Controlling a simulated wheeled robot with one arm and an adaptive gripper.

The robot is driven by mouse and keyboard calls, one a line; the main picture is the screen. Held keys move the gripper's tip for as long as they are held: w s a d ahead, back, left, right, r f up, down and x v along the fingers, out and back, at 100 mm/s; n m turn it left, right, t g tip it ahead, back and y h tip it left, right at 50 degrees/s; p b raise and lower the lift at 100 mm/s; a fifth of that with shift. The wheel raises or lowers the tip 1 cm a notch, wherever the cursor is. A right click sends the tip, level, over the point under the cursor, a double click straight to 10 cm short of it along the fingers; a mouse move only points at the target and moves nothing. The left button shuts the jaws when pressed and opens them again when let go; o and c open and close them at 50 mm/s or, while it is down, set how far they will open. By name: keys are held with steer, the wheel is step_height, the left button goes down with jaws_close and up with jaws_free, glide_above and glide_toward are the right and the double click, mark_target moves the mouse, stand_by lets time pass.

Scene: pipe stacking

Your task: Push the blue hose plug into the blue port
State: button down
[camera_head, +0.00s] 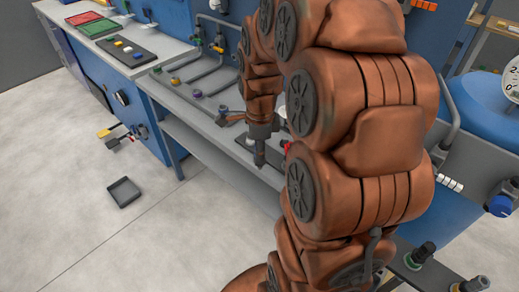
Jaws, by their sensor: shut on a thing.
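My gripper (262,147) points down over the front of the grey bench on the right of the hose rows. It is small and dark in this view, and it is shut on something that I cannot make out. Grey hoses (209,70) run from the blue panel down to the bench, with coloured ends: a yellow one (175,81) and a purple-blue one (197,94). I cannot tell whether the purple-blue one is the blue hose plug. The blue port cannot be picked out; my copper-coloured arm covers much of the panel.
A worktop with a red tray (84,18), a green tray (97,28) and a dark board of coloured blocks (126,48) stands at the left. A dark square tray (124,192) lies on the floor. A blue tank with a gauge (513,80) is at right.

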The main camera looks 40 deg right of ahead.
steer(key=shift+r, duration=0.15)
steer(key=shift+r+p, duration=0.7)
steer(key=shift+r, duration=3.2)
